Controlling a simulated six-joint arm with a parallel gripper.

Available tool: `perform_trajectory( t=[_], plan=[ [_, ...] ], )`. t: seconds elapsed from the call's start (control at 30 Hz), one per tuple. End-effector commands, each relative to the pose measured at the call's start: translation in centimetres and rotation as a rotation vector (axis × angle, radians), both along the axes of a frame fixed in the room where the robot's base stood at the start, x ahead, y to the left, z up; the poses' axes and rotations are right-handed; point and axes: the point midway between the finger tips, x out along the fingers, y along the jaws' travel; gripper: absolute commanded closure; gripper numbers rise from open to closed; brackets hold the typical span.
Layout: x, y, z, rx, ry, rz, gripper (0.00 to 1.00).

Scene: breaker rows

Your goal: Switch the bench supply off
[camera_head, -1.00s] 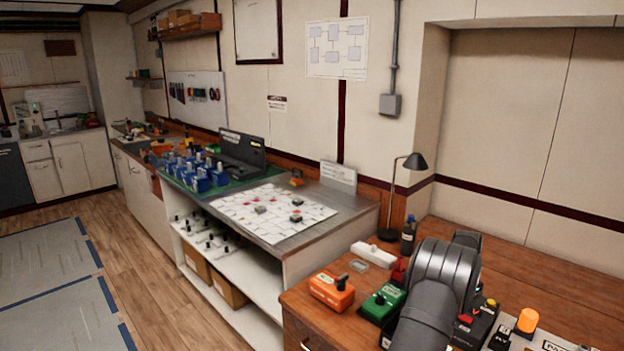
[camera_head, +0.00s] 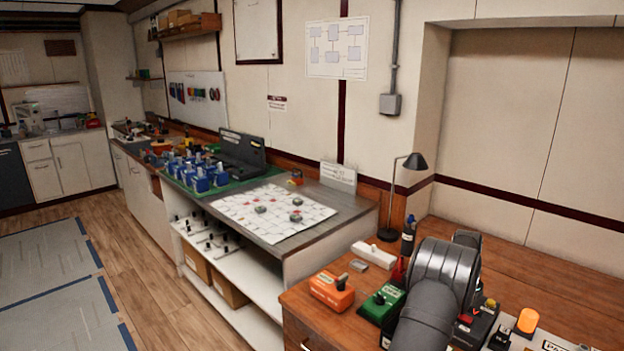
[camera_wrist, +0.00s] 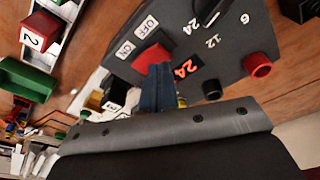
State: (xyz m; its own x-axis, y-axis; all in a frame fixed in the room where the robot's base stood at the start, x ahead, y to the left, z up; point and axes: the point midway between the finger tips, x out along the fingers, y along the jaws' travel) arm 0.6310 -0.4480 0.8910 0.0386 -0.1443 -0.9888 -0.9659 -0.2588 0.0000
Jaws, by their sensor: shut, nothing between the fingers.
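The bench supply (camera_wrist: 225,45) is a dark grey unit filling the upper part of the wrist view. It has a red rocker switch (camera_wrist: 149,58) beside an OFF label (camera_wrist: 147,26) and an ON label (camera_wrist: 124,49). Its display (camera_wrist: 186,68) glows red with "24". My gripper (camera_wrist: 159,72) is shut and empty, its bluish fingertips right beside the rocker and overlapping it in the picture. I cannot tell whether they touch, or which way the rocker is tilted. In the head view my arm hides the fingers.
The supply also has a red knob (camera_wrist: 257,65) and a black knob (camera_wrist: 212,89). An orange switch box (camera_head: 331,291) and a green switch box (camera_head: 381,303) stand left of my arm on the wooden bench. An orange lamp (camera_head: 527,321) is lit at the right.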

Motion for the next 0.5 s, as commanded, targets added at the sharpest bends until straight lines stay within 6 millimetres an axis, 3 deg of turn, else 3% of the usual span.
perform_trajectory(
  t=[0.5],
  plan=[
    [0.0,-0.01,-0.58,0.0,0.0,0.0,1.0]
  ],
)
